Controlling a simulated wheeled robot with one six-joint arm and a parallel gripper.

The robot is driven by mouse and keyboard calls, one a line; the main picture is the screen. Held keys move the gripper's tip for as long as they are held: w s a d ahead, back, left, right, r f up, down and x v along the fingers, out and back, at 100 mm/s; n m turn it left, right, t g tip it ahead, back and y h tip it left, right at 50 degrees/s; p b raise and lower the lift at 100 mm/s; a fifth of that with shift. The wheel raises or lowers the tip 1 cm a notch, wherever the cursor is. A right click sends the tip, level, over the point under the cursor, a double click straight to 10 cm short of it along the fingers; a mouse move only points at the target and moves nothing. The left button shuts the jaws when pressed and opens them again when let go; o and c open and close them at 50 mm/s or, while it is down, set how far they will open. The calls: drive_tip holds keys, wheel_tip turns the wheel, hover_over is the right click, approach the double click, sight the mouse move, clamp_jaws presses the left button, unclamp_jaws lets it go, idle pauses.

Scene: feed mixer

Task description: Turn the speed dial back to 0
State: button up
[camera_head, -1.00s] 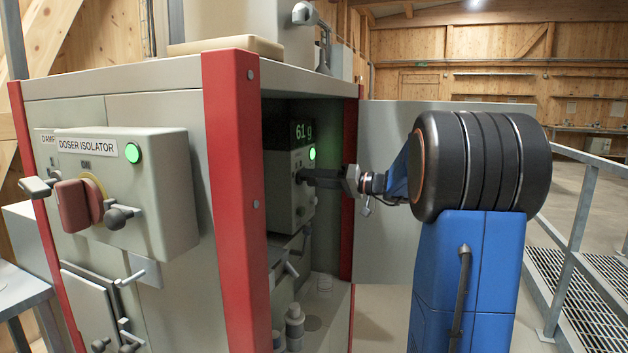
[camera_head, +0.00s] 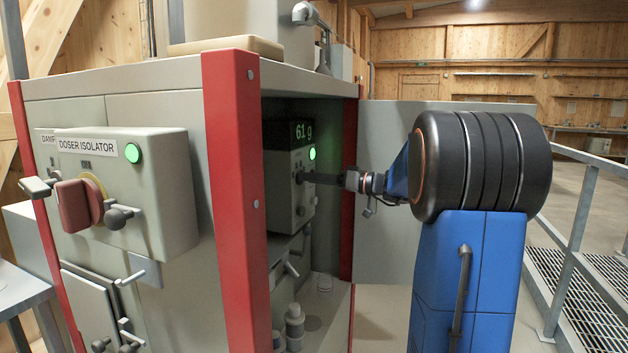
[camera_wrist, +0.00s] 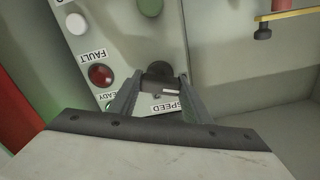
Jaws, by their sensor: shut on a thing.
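The speed dial (camera_wrist: 159,72) is a small dark round knob with a raised bar and a white mark, beside an upside-down SPEED label (camera_wrist: 171,106) in the wrist view. My gripper (camera_wrist: 157,86) is shut on the dial's bar, with one finger on each side. In the head view, my gripper (camera_head: 306,178) reaches from the right into the open cabinet and meets the grey control panel (camera_head: 304,212). The dial is small and mostly hidden by my fingers there. I cannot read its setting.
A red FAULT lamp (camera_wrist: 101,75) is near the dial. A red post (camera_head: 236,200) and the open door (camera_head: 400,240) flank the opening. Bottles (camera_head: 294,325) stand inside, low.

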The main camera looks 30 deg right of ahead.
drive_tip(key=shift+f, duration=0.1)
drive_tip(key=o, duration=1)
drive_tip(key=shift+o, duration=0.2)
drive_tip(key=shift+s+d, duration=0.1)
drive_tip(key=v, duration=1.7)
drive_tip(key=shift+d, duration=0.1)
drive_tip(key=s+a+f+m+g+h, duration=0.1)
drive_tip(key=s+a+f+g, duration=0.25)
drive_tip(key=a, duration=0.45)
drive_tip(key=s+a+f+g+h, duration=0.15)
drive_tip(key=a+f, duration=0.25)
drive_tip(key=a, duration=0.5)
drive_tip(key=s+a+f+m+g, duration=0.1)
drive_tip(key=s+a+f+g, duration=0.25)
drive_tip(key=a, duration=0.45)
drive_tip(key=s+a+f+h, duration=0.2)
drive_tip(key=s+f+h, duration=0.2)
drive_tip(key=s+f, duration=0.3)
drive_tip(key=s+a+f+m+h, duration=0.1)
drive_tip(key=s+a+f+h, duration=0.1)
drive_tip(key=s+f+h, duration=0.2)
drive_tip(key=s+f+g, duration=0.1)
drive_tip(key=s+f, duration=0.2)
drive_tip(key=s, duration=0.4)
